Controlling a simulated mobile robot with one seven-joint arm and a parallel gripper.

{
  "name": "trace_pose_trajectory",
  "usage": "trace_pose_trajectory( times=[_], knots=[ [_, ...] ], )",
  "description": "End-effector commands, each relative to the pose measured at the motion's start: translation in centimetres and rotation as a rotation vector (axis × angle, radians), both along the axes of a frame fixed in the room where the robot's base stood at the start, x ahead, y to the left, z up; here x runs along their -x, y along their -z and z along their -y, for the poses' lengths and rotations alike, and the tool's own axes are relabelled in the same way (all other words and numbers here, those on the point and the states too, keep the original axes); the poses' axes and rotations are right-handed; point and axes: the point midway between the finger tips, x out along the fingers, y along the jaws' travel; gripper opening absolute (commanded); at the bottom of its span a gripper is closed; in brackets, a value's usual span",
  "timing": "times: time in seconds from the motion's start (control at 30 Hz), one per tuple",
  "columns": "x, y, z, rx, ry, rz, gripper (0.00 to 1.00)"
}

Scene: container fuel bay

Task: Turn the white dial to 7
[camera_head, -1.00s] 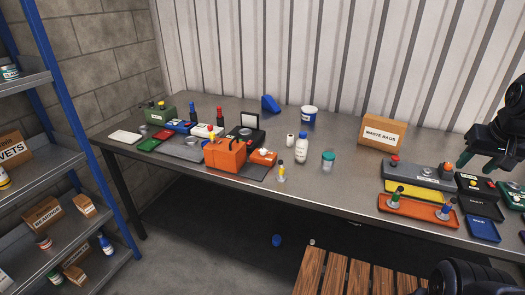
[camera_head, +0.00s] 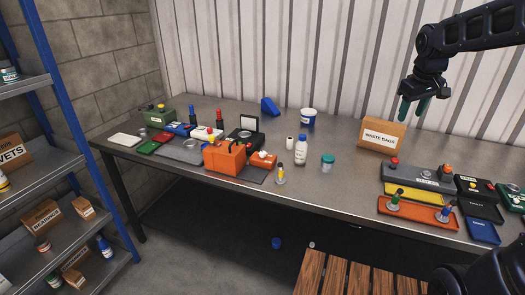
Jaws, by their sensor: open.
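I cannot make out a white dial for certain. A small whitish part (camera_head: 262,153) shows on top of the low orange box (camera_head: 264,160) in the middle of the bench, and it may be a dial. No numbers or pointer can be read at this size. My gripper (camera_head: 413,108) is at the upper right, above the bench and in front of the cardboard box marked waste bags. Its two teal fingers point down, apart, with nothing between them. It is well to the right of the orange box and higher.
A large orange box (camera_head: 224,158) stands just left of the low one. A white bottle (camera_head: 301,152), a teal-lidded jar (camera_head: 327,163) and a waste bags box (camera_head: 381,134) stand between there and the right-hand devices (camera_head: 420,176). Bare bench (camera_head: 350,180) lies in front.

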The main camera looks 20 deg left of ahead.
Motion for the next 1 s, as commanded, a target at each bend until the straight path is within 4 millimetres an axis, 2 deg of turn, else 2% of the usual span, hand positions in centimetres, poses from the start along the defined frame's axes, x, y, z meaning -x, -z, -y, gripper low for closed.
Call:
trace_pose_trajectory(
  times=[0.03, 0.2, 0.5, 0.73, 1.0],
  knots=[
    [-1.2, 0.2, -1.7, 0.012, -0.046, -0.012, 0.48],
    [-4.4, 0.7, -7.0, 0.049, -0.198, -0.041, 0.48],
    [-8.5, 3.1, -17.6, 0.098, -0.461, -0.093, 0.48],
    [-10.2, 6.2, -26.3, 0.126, -0.662, -0.132, 0.48],
    [-10.4, 10.9, -36.8, 0.146, -0.891, -0.177, 0.48]
  ],
)
